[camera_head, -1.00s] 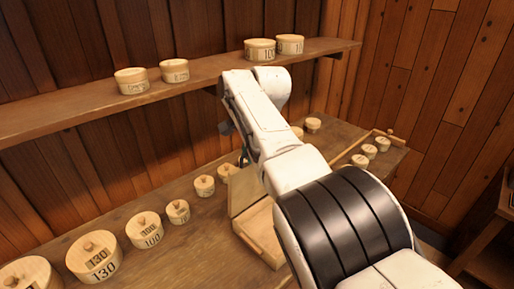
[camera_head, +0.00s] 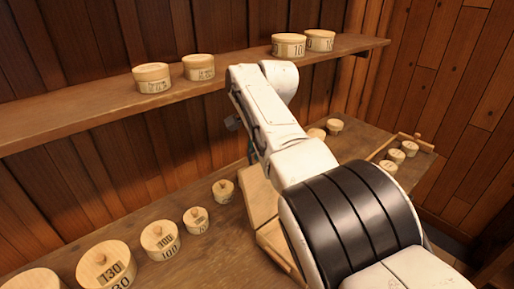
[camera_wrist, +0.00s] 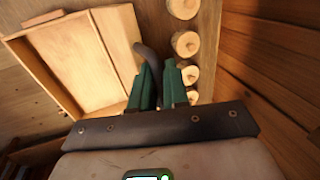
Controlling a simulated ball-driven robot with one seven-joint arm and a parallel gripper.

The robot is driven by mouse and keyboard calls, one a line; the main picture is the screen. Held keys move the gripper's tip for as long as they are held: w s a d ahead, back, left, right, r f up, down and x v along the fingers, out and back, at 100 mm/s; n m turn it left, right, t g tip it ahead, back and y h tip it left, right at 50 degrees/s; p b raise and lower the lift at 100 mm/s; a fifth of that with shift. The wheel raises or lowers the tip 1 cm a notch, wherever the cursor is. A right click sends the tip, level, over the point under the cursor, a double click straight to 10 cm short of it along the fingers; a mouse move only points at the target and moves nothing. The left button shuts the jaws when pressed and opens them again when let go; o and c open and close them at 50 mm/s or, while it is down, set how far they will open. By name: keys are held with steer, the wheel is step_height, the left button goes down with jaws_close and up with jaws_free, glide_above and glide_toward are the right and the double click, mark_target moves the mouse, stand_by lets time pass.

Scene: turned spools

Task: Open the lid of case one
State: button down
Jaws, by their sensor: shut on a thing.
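Case one, as I take it, is a pale wooden box (camera_wrist: 60,68) at the left of the wrist view, with its inside showing. Its lid (camera_wrist: 118,42) stands open along the box's right side there. In the head view the lid (camera_head: 258,192) is tilted up behind the box (camera_head: 272,240), partly behind my arm. My gripper (camera_wrist: 160,72) has green fingers, shut on a dark curved tab (camera_wrist: 147,54) by the lid's edge. The tab seems to belong to the lid, but its join is hard to see. The fingers are hidden in the head view.
Several round lidded wooden boxes, one marked 130 (camera_head: 108,265), line the bench (camera_head: 190,258) left of the case. More stand on the shelf (camera_head: 120,106) above. A tray with small round pieces (camera_head: 396,156) is at right. Round pieces (camera_wrist: 185,43) lie close by my fingers.

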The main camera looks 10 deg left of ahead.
steer(key=shift+f, duration=0.25)
steer(key=c, duration=1.3)
jaws_free()
steer(key=shift+s, duration=0.1)
steer(key=shift+c, duration=0.2)
steer(key=shift+r, duration=0.3)
steer(key=v, duration=1)
steer(key=shift+r+b, duration=0.4)
steer(key=shift+b, duration=0.05)
